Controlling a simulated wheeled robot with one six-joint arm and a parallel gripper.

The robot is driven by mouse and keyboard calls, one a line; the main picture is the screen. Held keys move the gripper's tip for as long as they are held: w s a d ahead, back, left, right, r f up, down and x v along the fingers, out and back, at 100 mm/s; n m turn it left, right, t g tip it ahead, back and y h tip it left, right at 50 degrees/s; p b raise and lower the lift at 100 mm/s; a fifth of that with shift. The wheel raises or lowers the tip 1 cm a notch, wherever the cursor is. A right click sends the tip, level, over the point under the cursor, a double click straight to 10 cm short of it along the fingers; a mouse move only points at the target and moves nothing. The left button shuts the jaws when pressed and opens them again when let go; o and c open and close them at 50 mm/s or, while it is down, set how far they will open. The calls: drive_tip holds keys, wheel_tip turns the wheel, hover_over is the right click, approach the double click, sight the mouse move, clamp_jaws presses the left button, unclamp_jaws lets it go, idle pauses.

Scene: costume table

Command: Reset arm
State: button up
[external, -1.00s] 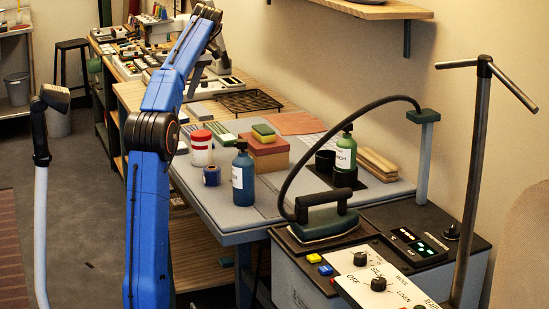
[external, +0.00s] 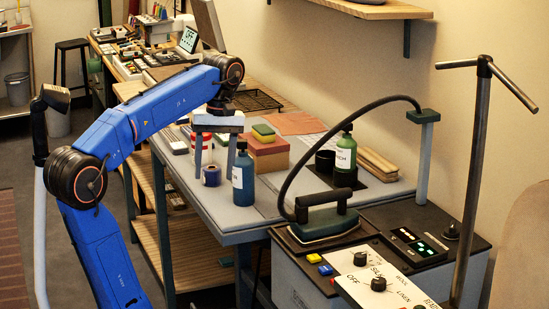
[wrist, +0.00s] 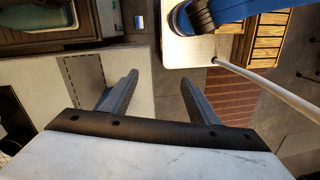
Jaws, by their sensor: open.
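My gripper (external: 214,160) hangs from the bent blue arm over the left edge of the work table (external: 228,220) in the external view. Its two grey fingers point down, stand apart and hold nothing. Behind and between them are a red-and-white jar (external: 203,143) and a small blue jar (external: 211,175). A blue bottle with a white label (external: 243,178) stands just right of the fingers. In the wrist view my gripper (wrist: 160,80) shows both fingers spread, with pale tabletop and floor beyond them.
A brown box (external: 267,155) with a green-and-yellow sponge (external: 263,131) and a green bottle (external: 346,152) stand farther right on the table. An iron (external: 325,217) rests on the control unit at the front right. Open floor (external: 30,150) lies to the left.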

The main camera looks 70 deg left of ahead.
drive_tip(key=s+d+f+m+h, duration=0.1)
drive_tip(key=s+d+f+m, duration=0.1)
drive_tip(key=s+d+f, duration=0.4)
drive_tip(key=s+d+f+m+h, duration=0.1)
drive_tip(key=s+d+f+m, duration=0.25)
drive_tip(key=d, duration=0.45)
drive_tip(key=w+f+m+t+y, duration=0.1)
drive_tip(key=w+f+m+t, duration=0.1)
drive_tip(key=f+m, duration=0.3)
drive_tip(key=w+f+m+t+y, duration=0.1)
drive_tip(key=w+f+m+t, duration=0.2)
drive_tip(key=f, duration=1)
drive_tip(key=shift+w+a+f+m+t, duration=0.2)
drive_tip(key=shift+m+t, duration=0.4)
drive_tip(key=shift+m, duration=0.55)
